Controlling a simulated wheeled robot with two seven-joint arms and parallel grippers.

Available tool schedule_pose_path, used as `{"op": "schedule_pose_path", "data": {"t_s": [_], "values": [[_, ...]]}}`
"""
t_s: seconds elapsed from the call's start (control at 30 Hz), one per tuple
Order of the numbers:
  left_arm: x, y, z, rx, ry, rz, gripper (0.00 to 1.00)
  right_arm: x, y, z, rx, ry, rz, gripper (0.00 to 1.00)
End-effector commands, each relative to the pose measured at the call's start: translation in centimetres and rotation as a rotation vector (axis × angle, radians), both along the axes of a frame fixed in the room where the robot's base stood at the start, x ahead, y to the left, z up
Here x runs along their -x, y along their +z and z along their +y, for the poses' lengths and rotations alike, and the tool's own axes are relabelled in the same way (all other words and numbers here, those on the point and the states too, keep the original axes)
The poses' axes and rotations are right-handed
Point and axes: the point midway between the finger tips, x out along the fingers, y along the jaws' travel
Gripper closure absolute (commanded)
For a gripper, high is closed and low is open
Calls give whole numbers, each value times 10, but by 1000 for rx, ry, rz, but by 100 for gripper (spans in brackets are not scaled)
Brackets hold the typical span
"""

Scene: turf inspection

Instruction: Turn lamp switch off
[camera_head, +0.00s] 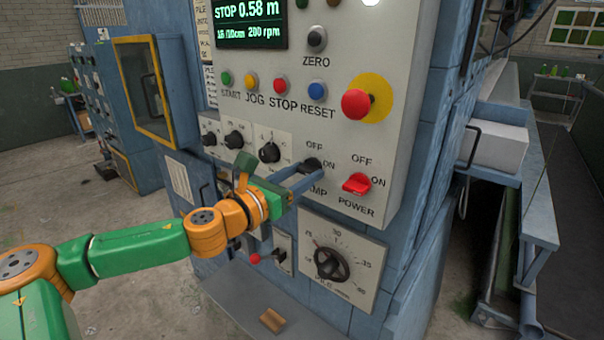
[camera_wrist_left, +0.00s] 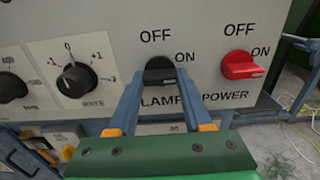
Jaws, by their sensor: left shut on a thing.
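The black lamp switch (camera_head: 313,163) is a rotary knob on the pale control panel, with OFF above it and ON to its right. In the left wrist view the lamp switch (camera_wrist_left: 160,70) lies between my two blue fingers, its handle roughly level and its right end toward ON. My left gripper (camera_head: 309,172) reaches in from the left and is shut on this knob; the fingers partly cover the LAMP label. In the left wrist view the left gripper (camera_wrist_left: 158,80) has a fingertip at each side of the knob. My right gripper is not in view.
The red power switch (camera_head: 357,184) sits close to the right of the lamp switch. Black selector knobs (camera_head: 269,152) are to its left. Coloured push buttons and a red emergency button (camera_head: 356,104) are above. A round dial (camera_head: 331,264) is below.

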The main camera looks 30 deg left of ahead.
Motion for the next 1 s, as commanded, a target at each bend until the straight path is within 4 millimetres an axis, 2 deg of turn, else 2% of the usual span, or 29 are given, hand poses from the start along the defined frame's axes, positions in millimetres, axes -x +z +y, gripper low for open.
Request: {"op": "schedule_pose_path", "data": {"t_s": [0.37, 1.0], "values": [[0, 1, 0, 85, 0, 5, 100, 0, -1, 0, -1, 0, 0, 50], [0, 0, 0, 655, 2, 49, 100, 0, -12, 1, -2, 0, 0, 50]]}}
